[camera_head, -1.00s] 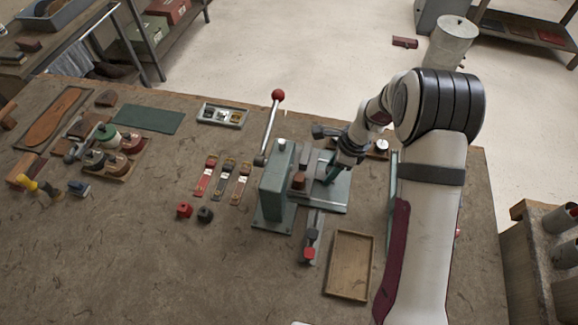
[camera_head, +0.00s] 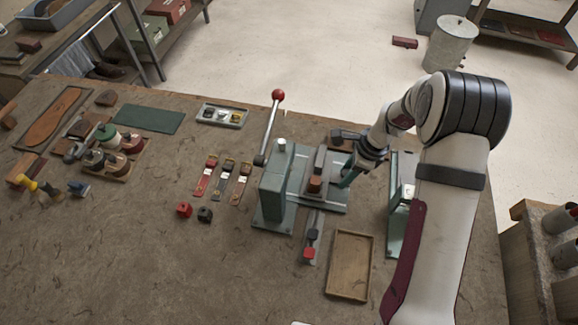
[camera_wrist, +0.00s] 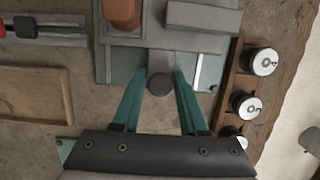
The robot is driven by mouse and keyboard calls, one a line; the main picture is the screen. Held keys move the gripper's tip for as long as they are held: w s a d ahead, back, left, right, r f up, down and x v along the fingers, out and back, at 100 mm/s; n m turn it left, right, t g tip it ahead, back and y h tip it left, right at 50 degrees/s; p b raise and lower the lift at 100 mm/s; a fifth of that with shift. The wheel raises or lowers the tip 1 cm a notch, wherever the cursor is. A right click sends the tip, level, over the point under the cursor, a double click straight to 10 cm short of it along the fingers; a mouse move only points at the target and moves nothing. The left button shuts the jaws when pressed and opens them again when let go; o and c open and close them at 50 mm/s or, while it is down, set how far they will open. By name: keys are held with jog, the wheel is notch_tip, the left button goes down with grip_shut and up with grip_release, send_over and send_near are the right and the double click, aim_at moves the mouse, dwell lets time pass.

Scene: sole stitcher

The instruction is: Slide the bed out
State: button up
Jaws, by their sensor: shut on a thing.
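The bed (camera_head: 325,163) is a grey slide on the green base of the stitcher (camera_head: 275,190), with a brown block (camera_head: 315,185) on it. In the wrist view the bed (camera_wrist: 195,38) and block (camera_wrist: 122,12) are at the top. A dark round knob (camera_wrist: 160,84) sticks out from the bed's near end. My gripper (camera_wrist: 160,77) has its teal fingers on either side of the knob, shut on it. In the head view my gripper (camera_head: 346,178) is at the bed's right end, and the knob is hidden.
A red-ball lever (camera_head: 278,96) rises beside the stitcher. A rail with a red and black clamp (camera_head: 309,250) and an empty wooden tray (camera_head: 349,265) lie in front. Spools (camera_wrist: 262,62) stand in a rack on the wrist view's right. Straps (camera_head: 228,178) lie left of the stitcher.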

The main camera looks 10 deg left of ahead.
jog(key=shift+d, duration=1.9)
jog(key=o, duration=0.8)
jog(key=v, duration=0.2)
jog(key=a+v, duration=0.1)
jog(key=v, duration=0.3)
jog(key=shift+a+r, duration=0.25)
jog(key=shift+r, duration=0.1)
jog(key=a, duration=1.2)
